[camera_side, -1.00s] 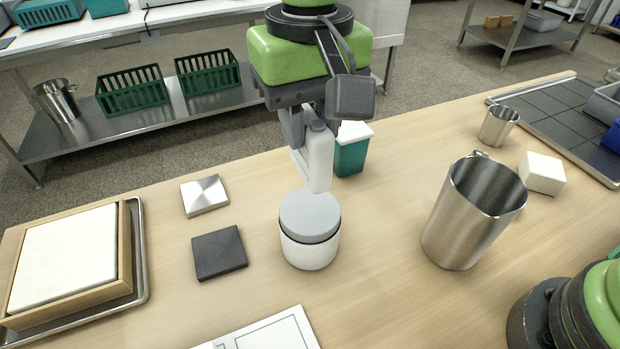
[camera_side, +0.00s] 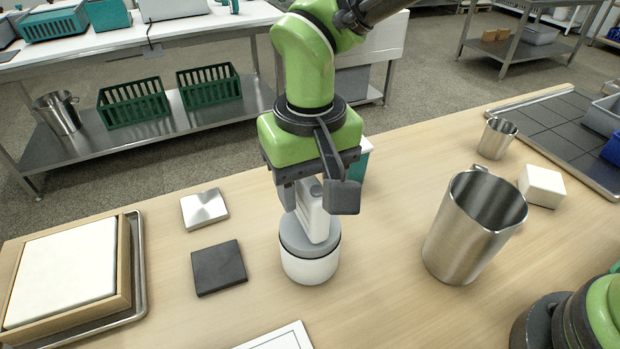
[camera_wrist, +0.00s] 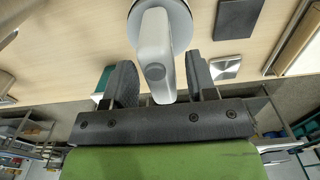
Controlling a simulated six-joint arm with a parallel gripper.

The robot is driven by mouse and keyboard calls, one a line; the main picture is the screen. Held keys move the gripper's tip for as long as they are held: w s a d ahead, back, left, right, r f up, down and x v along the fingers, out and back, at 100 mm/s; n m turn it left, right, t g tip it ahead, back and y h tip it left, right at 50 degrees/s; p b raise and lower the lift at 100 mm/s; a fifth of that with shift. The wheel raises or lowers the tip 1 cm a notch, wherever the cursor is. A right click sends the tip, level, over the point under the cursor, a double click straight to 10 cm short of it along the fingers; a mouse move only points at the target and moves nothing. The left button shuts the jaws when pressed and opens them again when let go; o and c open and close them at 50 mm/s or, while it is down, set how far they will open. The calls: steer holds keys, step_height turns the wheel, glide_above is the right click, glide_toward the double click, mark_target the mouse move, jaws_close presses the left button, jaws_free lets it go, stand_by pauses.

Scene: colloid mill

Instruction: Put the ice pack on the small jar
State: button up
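The ice pack (camera_side: 312,217) is a white, flat, rounded block with a grey cap. It stands on edge, cap up, on the grey lid of the small jar (camera_side: 309,268), a short white round jar on the table. My gripper (camera_side: 308,195) is directly above the jar, pointing down, with its fingers on either side of the ice pack's upper part. In the wrist view, the ice pack (camera_wrist: 154,50) lies between the two dark fingers of my gripper (camera_wrist: 162,80), with gaps on both sides. The gripper is open. In the side view one finger is partly hidden.
A steel pitcher (camera_side: 470,228) stands right of the jar, with a white block (camera_side: 541,186) and steel cup (camera_side: 496,139) beyond. A dark square plate (camera_side: 218,267) and steel plate (camera_side: 204,208) lie left. A teal container (camera_side: 363,165) is behind my gripper.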

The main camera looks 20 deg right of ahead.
step_height(320, 180, up, 12)
steer(key=shift+r, duration=0.15)
stand_by(0.6)
steer(key=s+d+r+t+y, duration=0.1)
steer(key=s+d+r, duration=0.15)
steer(key=d, duration=0.25)
steer(key=s+d+r+m+t, duration=0.1)
steer(key=d+r, duration=0.2)
steer(key=d, duration=0.1)
steer(key=s+d+r+t+y, duration=0.1)
steer(key=d+r, duration=0.1)
steer(key=d, duration=0.3)
steer(key=s+d+f+m+t, duration=0.3)
steer(key=s+d, duration=0.4)
steer(key=s, duration=0.4)
steer(key=shift+d+t, duration=0.4)
steer(key=shift+t, duration=0.2)
